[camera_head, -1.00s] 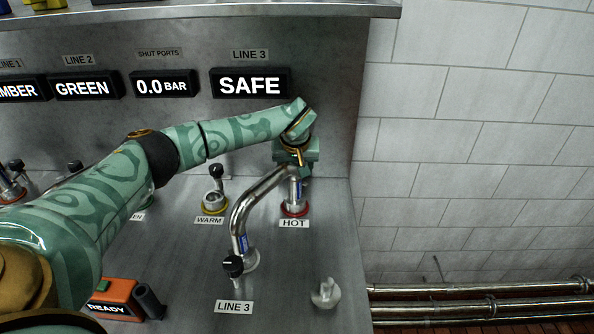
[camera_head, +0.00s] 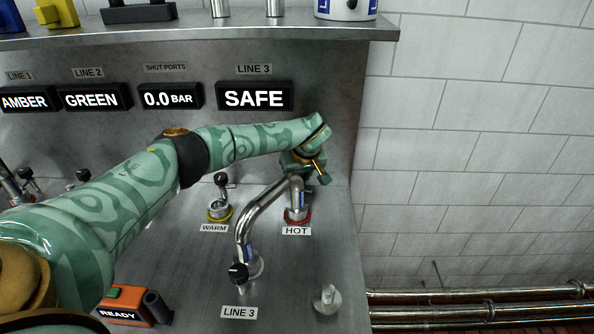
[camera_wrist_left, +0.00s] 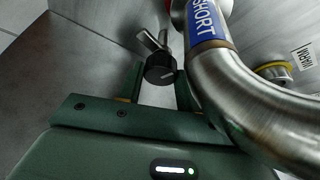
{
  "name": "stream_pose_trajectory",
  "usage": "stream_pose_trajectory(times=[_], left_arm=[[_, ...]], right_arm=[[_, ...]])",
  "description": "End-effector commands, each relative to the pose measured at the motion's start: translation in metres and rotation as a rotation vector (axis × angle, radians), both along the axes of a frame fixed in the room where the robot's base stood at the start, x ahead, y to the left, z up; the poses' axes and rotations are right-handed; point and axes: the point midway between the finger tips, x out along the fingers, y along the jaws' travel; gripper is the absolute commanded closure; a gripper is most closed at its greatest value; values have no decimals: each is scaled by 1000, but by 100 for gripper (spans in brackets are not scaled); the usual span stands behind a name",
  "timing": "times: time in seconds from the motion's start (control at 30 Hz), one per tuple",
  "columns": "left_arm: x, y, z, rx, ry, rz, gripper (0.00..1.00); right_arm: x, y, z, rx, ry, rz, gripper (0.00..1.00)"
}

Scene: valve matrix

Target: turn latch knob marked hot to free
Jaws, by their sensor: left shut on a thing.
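The hot port (camera_head: 297,215) has a red ring at its foot and a "HOT" label (camera_head: 296,230) in front. A bent steel pipe (camera_head: 262,208) runs to it from the Line 3 fitting; its blue "SHORT" tag (camera_wrist_left: 204,20) shows in the left wrist view. My left gripper (camera_head: 312,178) is at the hot port, tilted, and hides its latch knob in the head view. In the left wrist view the black latch knob (camera_wrist_left: 160,69), with a white mark and a metal lever, sits between the fingers of my left gripper (camera_wrist_left: 158,88), which is shut on it. My right gripper is out of view.
The pipe passes close beside my left fingers. The warm port (camera_head: 219,212) with its black-knobbed lever stands to the left. A Line 3 knob (camera_head: 238,273) and a grey metal peg (camera_head: 327,299) are nearer. The Line 3 display (camera_head: 253,96) reads SAFE.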

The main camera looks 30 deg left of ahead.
Motion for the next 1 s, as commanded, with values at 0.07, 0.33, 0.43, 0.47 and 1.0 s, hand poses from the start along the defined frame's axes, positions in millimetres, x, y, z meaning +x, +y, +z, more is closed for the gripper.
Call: stream_pose_trajectory(times=[0.07, 0.33, 0.43, 0.47, 1.0], left_arm=[[1, 0, 2, 1, -4, 37, 87], [1, 0, 0, 1, -4, 43, 87], [1, 0, 0, 1, -4, 43, 43], [1, 0, 0, 0, -3, 42, 43], [-9, -15, 53, 1, -9, 38, 43]], right_arm=[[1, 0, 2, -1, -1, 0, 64], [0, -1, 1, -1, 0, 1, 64], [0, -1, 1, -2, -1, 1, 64], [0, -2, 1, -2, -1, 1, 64], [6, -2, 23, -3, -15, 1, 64]])
